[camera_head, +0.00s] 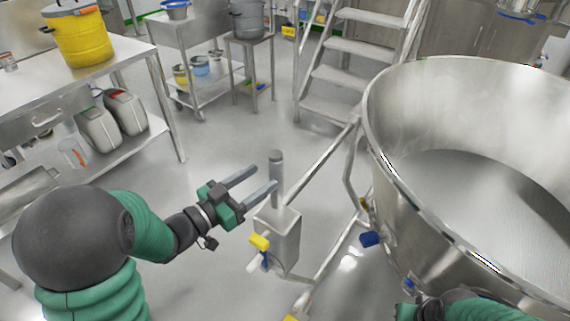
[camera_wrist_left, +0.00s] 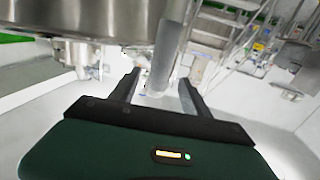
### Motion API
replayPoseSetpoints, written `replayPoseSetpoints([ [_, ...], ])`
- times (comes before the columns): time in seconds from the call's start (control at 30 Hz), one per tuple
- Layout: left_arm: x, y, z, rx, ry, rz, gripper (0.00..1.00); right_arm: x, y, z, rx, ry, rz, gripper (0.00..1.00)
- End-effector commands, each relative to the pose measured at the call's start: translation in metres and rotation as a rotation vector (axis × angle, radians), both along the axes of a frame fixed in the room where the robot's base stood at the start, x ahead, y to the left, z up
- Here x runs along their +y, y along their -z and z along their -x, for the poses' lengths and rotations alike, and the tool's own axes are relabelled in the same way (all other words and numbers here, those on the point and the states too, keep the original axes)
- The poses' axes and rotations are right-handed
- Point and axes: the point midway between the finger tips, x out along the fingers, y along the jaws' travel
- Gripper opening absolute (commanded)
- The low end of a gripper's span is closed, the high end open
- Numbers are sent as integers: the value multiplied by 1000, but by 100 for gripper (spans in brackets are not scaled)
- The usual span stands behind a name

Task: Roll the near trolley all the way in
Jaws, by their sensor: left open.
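The near trolley carries a large open steel bowl (camera_head: 385,130) on the right of the head view. A tubular frame rail (camera_head: 325,165) runs from it to a steel box (camera_head: 280,235) with a short upright grey post (camera_head: 276,170) on top. My left gripper (camera_head: 265,176) is open, its fingertips close beside the post. In the left wrist view the post (camera_wrist_left: 164,58) shows between the two open fingers (camera_wrist_left: 159,84), near their tips; I cannot tell whether they touch it. My right gripper (camera_head: 420,309) is partly visible at the bottom edge by the bowl, its jaws unclear.
A steel bench (camera_head: 120,55) with a yellow drum (camera_head: 78,35) stands at the left. A small cart (camera_head: 195,90) and a pot on a stand (camera_head: 248,40) are behind. Steel steps (camera_head: 340,77) stand behind the bowl. The grey floor (camera_head: 215,145) between is clear.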

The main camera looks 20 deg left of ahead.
Motion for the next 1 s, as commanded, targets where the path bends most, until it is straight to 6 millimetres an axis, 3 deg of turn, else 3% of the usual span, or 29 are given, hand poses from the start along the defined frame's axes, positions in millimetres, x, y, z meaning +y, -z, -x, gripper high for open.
replayPoseSetpoints([
  [0.2,-30,2,-47,-1,4,-1,55,0,7,0,0,0,0,0],
  [0.33,-41,1,-67,0,1,0,55,0,9,0,0,0,0,0],
  [0.7,-47,0,-77,1,-2,1,55,0,9,0,0,0,0,0],
  [1.0,-47,0,-77,0,-2,0,18,0,9,0,0,0,0,0],
])
